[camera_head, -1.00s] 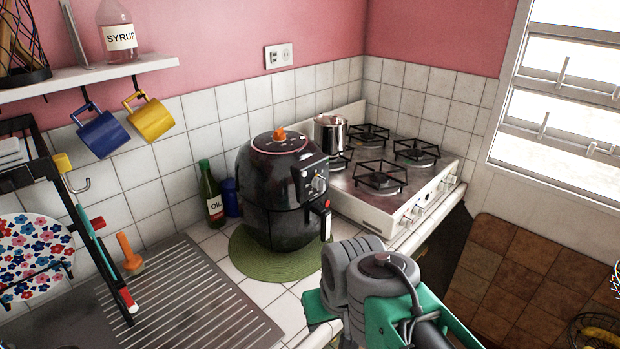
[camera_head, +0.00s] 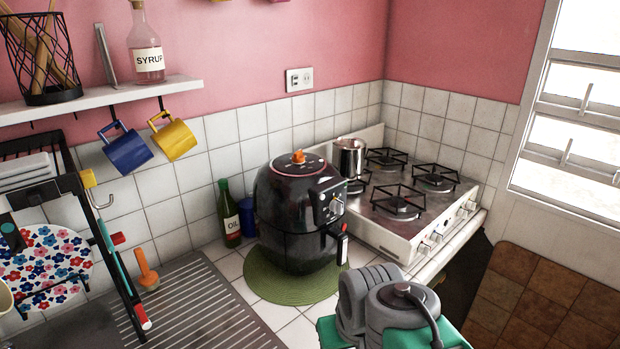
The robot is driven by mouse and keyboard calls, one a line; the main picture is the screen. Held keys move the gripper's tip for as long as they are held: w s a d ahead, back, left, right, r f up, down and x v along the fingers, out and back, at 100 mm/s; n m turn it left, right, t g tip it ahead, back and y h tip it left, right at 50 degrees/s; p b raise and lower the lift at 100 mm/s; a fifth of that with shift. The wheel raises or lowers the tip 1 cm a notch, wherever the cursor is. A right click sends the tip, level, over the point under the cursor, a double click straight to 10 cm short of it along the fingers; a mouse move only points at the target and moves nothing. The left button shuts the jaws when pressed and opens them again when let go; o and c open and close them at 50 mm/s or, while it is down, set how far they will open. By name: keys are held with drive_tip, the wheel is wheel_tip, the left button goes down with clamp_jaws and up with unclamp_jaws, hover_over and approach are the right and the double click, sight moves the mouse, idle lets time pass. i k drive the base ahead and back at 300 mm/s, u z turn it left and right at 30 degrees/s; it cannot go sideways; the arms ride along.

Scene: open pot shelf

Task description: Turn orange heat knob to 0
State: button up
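An orange knob (camera_head: 298,157) sits on top of the black air fryer (camera_head: 284,222), inside a thin reddish ring on the lid. The marks around the knob are too small to read, so I cannot tell its setting. The air fryer stands upright on a round green mat (camera_head: 262,283) on the tiled counter. A silver dial shows on its front panel, with a handle below. My grey and green arm shows at the bottom, right of the air fryer and apart from it. My gripper's fingers are not visible.
A stove (camera_head: 395,215) with a steel pot (camera_head: 349,158) stands right of the air fryer. An oil bottle (camera_head: 230,215) and a blue container (camera_head: 247,217) stand close on its left. Mugs hang from the shelf (camera_head: 95,100). A dish rack is at left.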

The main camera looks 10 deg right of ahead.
sight(297, 158)
drive_tip(key=u, duration=0.05)
drive_tip(key=k, duration=0.5)
drive_tip(key=z, duration=1.2)
drive_tip(key=i, duration=0.9)
drive_tip(key=u, duration=2.7)
